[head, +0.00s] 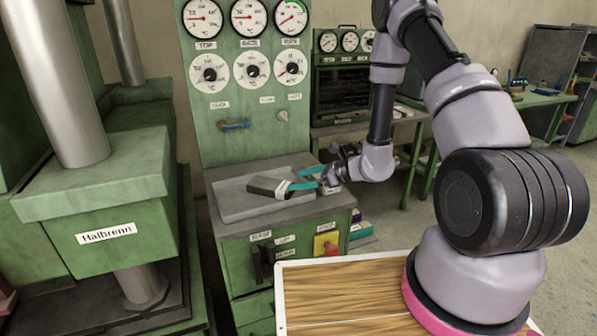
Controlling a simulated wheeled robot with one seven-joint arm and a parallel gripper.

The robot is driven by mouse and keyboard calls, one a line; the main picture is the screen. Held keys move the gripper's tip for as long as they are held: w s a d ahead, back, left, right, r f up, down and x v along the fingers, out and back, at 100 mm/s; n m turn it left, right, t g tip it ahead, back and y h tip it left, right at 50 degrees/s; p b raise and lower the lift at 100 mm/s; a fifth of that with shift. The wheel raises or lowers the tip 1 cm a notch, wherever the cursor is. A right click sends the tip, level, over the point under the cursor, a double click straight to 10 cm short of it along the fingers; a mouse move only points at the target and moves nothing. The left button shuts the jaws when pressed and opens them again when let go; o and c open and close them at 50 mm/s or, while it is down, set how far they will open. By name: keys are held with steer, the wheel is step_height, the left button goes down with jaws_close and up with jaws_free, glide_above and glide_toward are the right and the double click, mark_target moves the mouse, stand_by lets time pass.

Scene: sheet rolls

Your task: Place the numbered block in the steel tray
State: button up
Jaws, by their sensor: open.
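The dark block (264,187), with a paler right end, lies inside the steel tray (236,211) on the green console. No number can be read on it from here. My gripper (295,180) reaches in over the tray from the right, its teal fingers pointing left. It is open, with the fingertips close to the right end of the block. I cannot tell whether a fingertip touches the block. The gripper hides part of the tray's right side.
A green press labelled Halbrenn (108,231) stands at left. A gauge panel (251,80) rises behind the tray. A wooden board (350,295) lies in front, and a side bench (360,124) stands behind my arm.

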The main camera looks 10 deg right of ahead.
steer(key=s+r+n+g, duration=0.3)
steer(key=s+r+n, duration=0.2)
steer(key=r, duration=0.7)
steer(key=s+r+n+g, duration=0.2)
steer(key=s+r+n, duration=0.3)
steer(key=r, duration=0.6)
steer(key=s+d+r+n+t+h, duration=0.6)
steer(key=s+d+r+n+h, duration=0.3)
steer(key=s+d+r, duration=0.4)
step_height(320, 180, up, 3)
steer(key=shift+s+d+h, duration=0.2)
steer(key=shift+d+h, duration=0.4)
steer(key=shift+d, duration=0.6)
